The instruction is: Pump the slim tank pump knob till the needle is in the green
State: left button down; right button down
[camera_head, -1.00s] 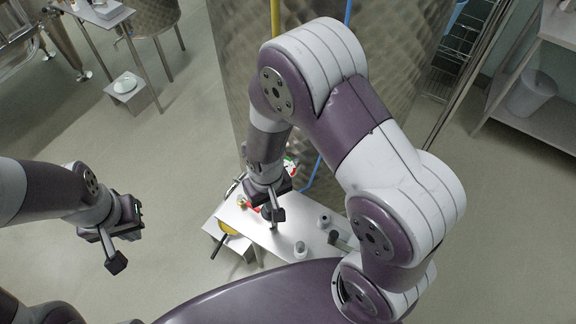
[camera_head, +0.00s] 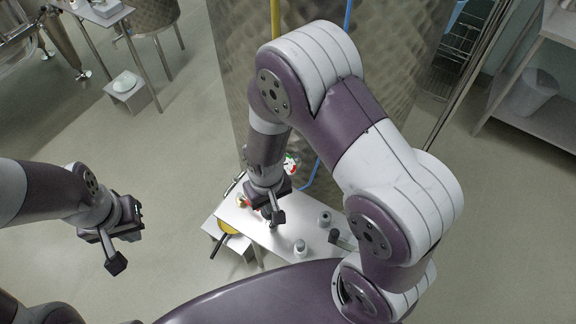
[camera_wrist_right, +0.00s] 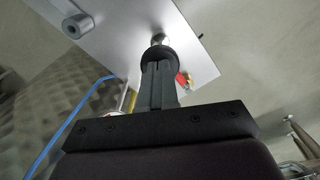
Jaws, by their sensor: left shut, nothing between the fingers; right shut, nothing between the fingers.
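A dark round pump knob on a silver shaft shows in the right wrist view (camera_wrist_right: 158,54), straight ahead of my right gripper's fingertips (camera_wrist_right: 159,68). In the head view my right gripper (camera_head: 278,217) points down over the steel table and hides most of the knob. Its fingers are shut with nothing between them, and their tips seem to be at the knob; I cannot tell whether they press on it. A gauge with red and green marks (camera_head: 292,161) is partly hidden behind my right wrist; its needle is unreadable. My left gripper (camera_head: 116,264) is shut and empty, out to the left.
The small steel table (camera_head: 283,238) also carries grey capped fittings (camera_head: 325,217) to the right of the knob. A yellow round thing (camera_head: 229,227) lies low at its left. A tall steel vat (camera_head: 400,60) stands behind. A shelf (camera_head: 545,115) is at the right.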

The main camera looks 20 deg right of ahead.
jog(key=shift+f+b, duration=1.6)
jog(key=shift+f, duration=1.05)
notch_tip(320, 180, up, 6)
jog(key=p, duration=0.5)
jog(key=shift+p, duration=0.3)
jog(key=shift+f, duration=0.2)
notch_tip(320, 180, down, 6)
jog(key=b, duration=0.4)
jog(key=shift+r, duration=0.15)
notch_tip(320, 180, up, 6)
jog(key=p, duration=0.5)
jog(key=shift+f, duration=0.25)
